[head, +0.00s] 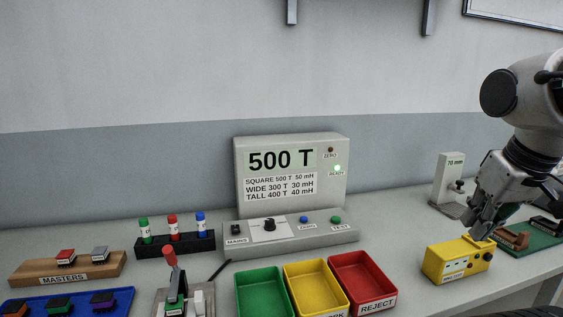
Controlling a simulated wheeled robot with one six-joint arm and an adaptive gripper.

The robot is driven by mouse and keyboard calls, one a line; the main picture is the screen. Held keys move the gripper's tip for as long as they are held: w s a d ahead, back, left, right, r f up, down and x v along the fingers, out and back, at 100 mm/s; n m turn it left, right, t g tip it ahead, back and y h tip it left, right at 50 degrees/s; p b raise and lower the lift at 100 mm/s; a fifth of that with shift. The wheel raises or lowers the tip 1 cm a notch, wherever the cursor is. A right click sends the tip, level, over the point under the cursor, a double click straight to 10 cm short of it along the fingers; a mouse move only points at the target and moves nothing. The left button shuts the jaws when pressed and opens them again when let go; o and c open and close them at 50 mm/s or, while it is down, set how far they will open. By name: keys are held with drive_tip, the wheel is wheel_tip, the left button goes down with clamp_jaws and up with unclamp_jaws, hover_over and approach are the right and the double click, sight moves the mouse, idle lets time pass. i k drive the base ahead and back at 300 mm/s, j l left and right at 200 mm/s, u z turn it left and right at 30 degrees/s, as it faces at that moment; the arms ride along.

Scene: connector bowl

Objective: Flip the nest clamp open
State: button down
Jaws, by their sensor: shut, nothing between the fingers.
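The nest clamp (171,270) stands at the bottom of the head view, left of centre. Its red handle points up and leans slightly left. Below it are a dark and green piece and a pale metal fixture (198,300), cut off by the bottom edge. I cannot tell how the clamp bears on the piece. My gripper (481,234) is far to the right, pointing down just above the back of a yellow box (458,263). It is shut and empty. I cannot tell whether its tips touch the box.
Green (263,291), yellow (315,286) and red (363,281) bins lie between the clamp and my gripper. Behind them stands a grey tester (291,183) with a "500 T" display. A blue tray (68,301), wooden masters block (68,266) and marker rack (175,244) are left.

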sight(168, 251)
drive_tip(key=u, duration=1.25)
drive_tip(key=k+l+u, duration=0.2)
drive_tip(key=u, duration=0.25)
drive_tip(key=k+l+u, duration=0.25)
drive_tip(key=u, duration=0.15)
